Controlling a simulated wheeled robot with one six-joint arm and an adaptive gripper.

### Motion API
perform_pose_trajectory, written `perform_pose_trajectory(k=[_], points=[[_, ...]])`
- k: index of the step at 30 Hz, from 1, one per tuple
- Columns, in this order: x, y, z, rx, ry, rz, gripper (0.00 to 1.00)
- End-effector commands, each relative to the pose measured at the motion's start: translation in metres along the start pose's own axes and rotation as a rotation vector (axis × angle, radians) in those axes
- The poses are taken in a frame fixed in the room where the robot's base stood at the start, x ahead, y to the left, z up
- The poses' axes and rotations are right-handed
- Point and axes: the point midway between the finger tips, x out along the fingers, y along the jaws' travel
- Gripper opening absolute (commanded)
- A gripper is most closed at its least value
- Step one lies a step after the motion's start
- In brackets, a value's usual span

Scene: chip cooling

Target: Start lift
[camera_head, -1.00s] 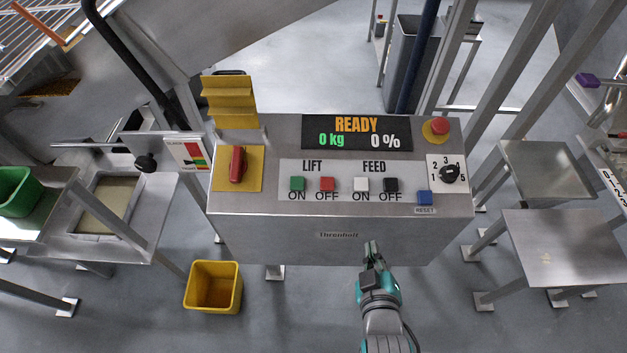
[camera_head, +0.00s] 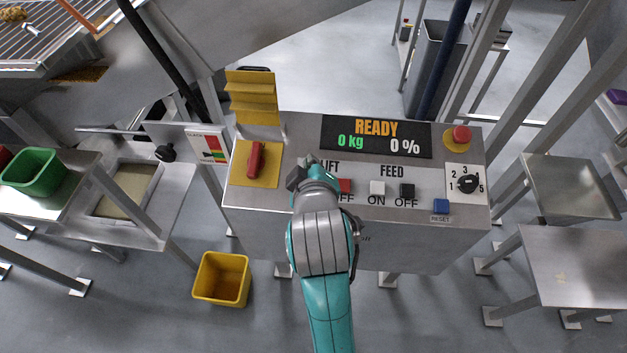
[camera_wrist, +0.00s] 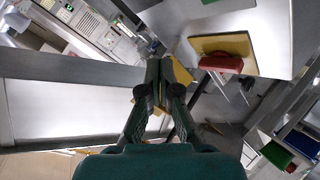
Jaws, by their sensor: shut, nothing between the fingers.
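The control panel (camera_head: 300,225) shows a LIFT label partly covered by my arm. My gripper (camera_head: 300,172) is over the LIFT buttons and hides the green LIFT ON button. The red LIFT OFF button (camera_head: 345,186) shows just right of my gripper. In the wrist view my gripper (camera_wrist: 159,63) has its two fingers together with nothing held. I cannot tell whether the fingertips touch the green button. The display (camera_head: 376,136) reads READY, 0 kg and 0 %.
A red switch (camera_head: 256,160) on a yellow plate is left of my gripper; it also shows in the wrist view (camera_wrist: 222,63). White and black FEED buttons, a blue reset button (camera_head: 441,206), a dial (camera_head: 467,184) and a red emergency stop (camera_head: 461,134) are to the right.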

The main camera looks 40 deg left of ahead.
Motion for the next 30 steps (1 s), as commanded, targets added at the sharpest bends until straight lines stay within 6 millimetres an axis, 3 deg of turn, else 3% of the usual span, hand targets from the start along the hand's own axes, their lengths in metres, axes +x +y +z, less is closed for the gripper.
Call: perform_pose_trajectory(k=[14, 30], points=[[0.002, -0.002, 0.001, -0.002, -0.001, -0.002, 0.0], [0.044, -0.033, 0.032, -0.002, -0.003, -0.003, 0.0]])
